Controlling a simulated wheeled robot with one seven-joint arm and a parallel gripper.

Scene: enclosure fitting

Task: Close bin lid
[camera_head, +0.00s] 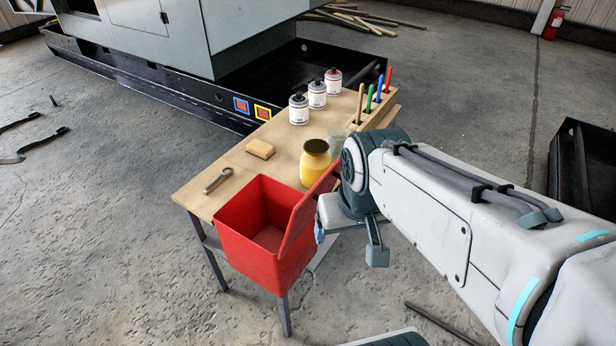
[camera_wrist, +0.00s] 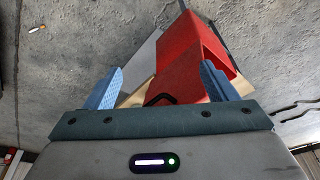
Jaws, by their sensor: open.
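The red bin (camera_head: 262,232) stands at the front end of the wooden table, its inside in view from above. Its red lid (camera_head: 303,214) is raised and tilted up along the bin's right side. My gripper (camera_head: 345,236) is just to the right of the lid, partly hidden behind my own arm. In the wrist view my gripper (camera_wrist: 164,85) has its two blue fingers wide apart, with nothing held between them. The red lid (camera_wrist: 188,68) lies beyond and between the fingers there, and a dark handle shows near its lower edge. I cannot tell whether any finger touches it.
On the table (camera_head: 228,165) are a yellow jar (camera_head: 314,165), a sponge-like block (camera_head: 260,149), a wrench (camera_head: 217,181), several white cans and several upright coloured-handled tools. A dark metal box (camera_head: 585,165) is at the right.

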